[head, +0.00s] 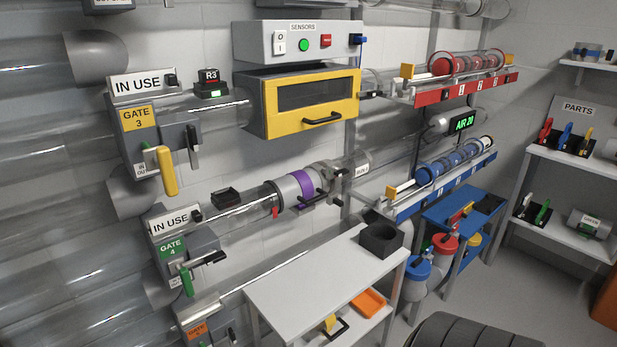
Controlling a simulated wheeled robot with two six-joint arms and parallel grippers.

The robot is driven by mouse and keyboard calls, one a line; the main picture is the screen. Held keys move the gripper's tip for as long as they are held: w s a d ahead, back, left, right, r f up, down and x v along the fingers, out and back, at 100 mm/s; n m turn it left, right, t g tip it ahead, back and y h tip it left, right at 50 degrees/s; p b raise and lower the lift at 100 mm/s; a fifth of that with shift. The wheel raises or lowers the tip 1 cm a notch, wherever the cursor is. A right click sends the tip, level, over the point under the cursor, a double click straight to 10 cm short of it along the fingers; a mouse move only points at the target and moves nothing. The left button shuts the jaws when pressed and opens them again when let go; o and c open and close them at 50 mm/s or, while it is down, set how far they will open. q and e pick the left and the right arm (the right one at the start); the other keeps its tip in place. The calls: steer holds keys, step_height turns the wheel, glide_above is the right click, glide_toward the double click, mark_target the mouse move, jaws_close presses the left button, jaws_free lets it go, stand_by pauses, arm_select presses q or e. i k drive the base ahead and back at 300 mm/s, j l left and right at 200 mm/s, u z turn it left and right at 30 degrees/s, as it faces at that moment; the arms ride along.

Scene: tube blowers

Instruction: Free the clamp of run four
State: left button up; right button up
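Run four is the clear tube (245,223) that leads right from the gate 4 box (180,255) with its green label. A grey coupling with a purple band (303,190) sits around this tube. A black lever handle (318,198) stands at the coupling's right side; I take it for the clamp, and I cannot tell whether it is latched. A small red tab (275,212) shows below the coupling's left ring. An "IN USE" sign (172,219) tops gate 4, and its green-ended handle (187,281) hangs in front. Neither of my grippers is in view.
A white table (310,280) with a black square holder (380,239) stands below the run. Gate 3 (143,125) and a yellow-fronted sensor box (312,102) are above. Blue (440,185) and red (463,88) racks hold canisters at right. A parts shelf (575,160) is far right.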

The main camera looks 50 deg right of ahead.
mark_target(338, 172)
steer(key=z, duration=1.8)
